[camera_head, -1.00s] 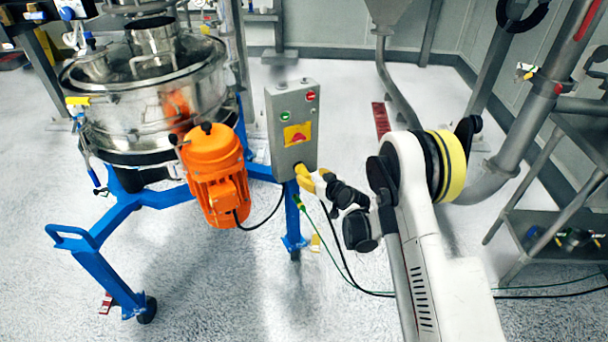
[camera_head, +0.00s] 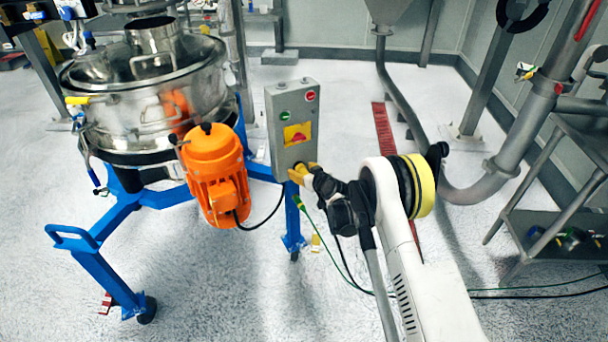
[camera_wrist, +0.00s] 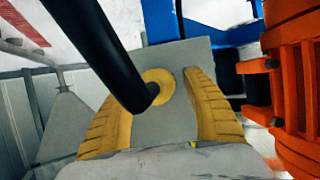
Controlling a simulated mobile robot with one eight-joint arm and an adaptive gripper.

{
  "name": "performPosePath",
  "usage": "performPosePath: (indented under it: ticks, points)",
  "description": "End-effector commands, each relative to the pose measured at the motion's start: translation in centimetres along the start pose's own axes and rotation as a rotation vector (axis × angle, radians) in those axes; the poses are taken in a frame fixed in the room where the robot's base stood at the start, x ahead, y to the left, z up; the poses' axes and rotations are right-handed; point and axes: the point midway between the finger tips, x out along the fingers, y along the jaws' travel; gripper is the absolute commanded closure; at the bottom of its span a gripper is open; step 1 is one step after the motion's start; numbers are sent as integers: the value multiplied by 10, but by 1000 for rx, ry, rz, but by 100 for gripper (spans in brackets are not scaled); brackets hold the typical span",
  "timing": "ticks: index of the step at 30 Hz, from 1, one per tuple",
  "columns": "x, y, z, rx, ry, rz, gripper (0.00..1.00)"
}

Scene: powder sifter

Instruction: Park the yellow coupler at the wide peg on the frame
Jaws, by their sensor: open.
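My gripper (camera_head: 302,173) has yellow fingers and is at the lower end of the grey control box (camera_head: 292,128). In the wrist view its fingers (camera_wrist: 153,84) are spread, one on each side of a round yellow coupler (camera_wrist: 166,80) with a thick black cable (camera_wrist: 98,45) at it. The coupler sits against the grey face of the box, between the fingers and apart from both. In the head view I cannot tell the coupler from the yellow fingers. The blue frame (camera_head: 128,208) carries the sifter; I cannot make out the wide peg on it.
An orange motor (camera_head: 213,172) hangs just left of the box and is close on the right in the wrist view (camera_wrist: 295,85). A green cable (camera_head: 335,252) runs from the frame leg across the floor. Steel pipes and a shelf (camera_head: 555,235) stand at the right.

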Motion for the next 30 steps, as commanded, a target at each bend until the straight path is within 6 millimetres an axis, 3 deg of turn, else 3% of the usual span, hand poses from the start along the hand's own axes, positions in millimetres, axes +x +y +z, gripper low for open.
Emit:
performPosePath:
  ticks: [23,29,30]
  points:
    - [0,0,0,0,0,0,43]
    - [0,0,0,0,0,0,99]
    - [0,0,0,0,0,0,100]
